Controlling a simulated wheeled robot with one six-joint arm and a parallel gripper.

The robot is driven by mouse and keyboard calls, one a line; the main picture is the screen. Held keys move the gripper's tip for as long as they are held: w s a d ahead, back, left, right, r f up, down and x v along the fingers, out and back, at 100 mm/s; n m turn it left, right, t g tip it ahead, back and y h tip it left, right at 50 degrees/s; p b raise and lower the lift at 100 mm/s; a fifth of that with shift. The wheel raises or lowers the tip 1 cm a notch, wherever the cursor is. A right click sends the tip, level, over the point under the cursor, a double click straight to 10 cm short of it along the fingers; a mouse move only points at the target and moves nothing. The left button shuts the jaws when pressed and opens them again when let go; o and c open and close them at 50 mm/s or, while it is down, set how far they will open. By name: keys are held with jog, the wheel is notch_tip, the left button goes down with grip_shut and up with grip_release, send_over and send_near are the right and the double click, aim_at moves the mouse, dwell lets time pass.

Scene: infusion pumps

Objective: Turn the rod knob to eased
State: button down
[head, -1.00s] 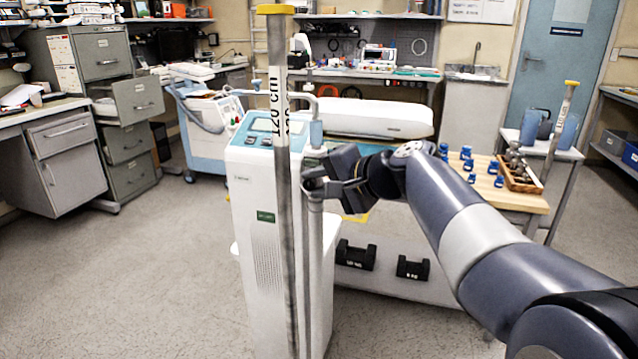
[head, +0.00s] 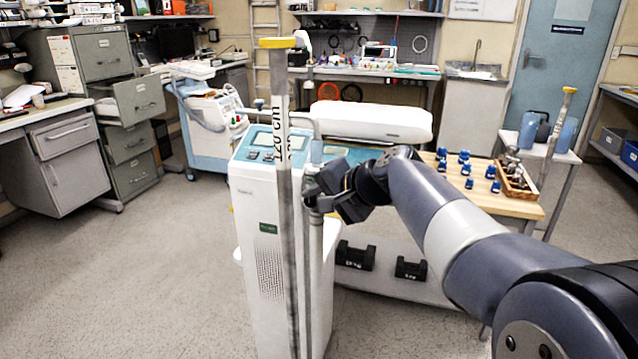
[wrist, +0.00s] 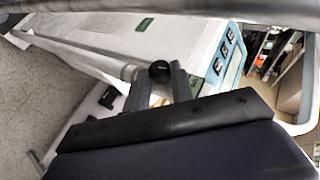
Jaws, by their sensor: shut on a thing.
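The rod knob (wrist: 159,70) shows in the wrist view as a small round black end between my two grey fingertips. My gripper (wrist: 160,82) is shut on it. In the head view my gripper (head: 312,190) is at the right side of the white pump unit (head: 265,255), against its upright grey rod (head: 315,250). The knob itself is hidden by the gripper there. No mark for eased is readable in either view. A tall pole (head: 285,190) with a yellow cap and "120 cm" lettering stands in front of the pump.
A wooden-topped table (head: 490,200) with blue parts and a tray (head: 515,178) is right of the pump. Two black weights (head: 355,256) are on the low shelf behind. A filing cabinet (head: 125,145) has an open drawer at left. The floor at left is clear.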

jog(key=h+p, duration=0.1)
jog(key=p, duration=0.2)
jog(key=g+h+p, duration=0.1)
jog(key=p, duration=0.2)
jog(key=r+p, duration=0.1)
jog(key=p, duration=0.2)
jog(key=shift+a+n+g+h, duration=0.25)
jog(key=shift+n+g+h, duration=0.15)
jog(key=shift+w+f+p, duration=0.1)
jog(key=shift+f+p, duration=0.1)
jog(key=shift+p, duration=0.25)
jog(key=c, duration=1.2)
grip_release()
jog(key=shift+r, duration=0.1)
jog(key=v, duration=1)
jog(key=shift+s+r, duration=0.2)
jog(key=shift+r, duration=0.1)
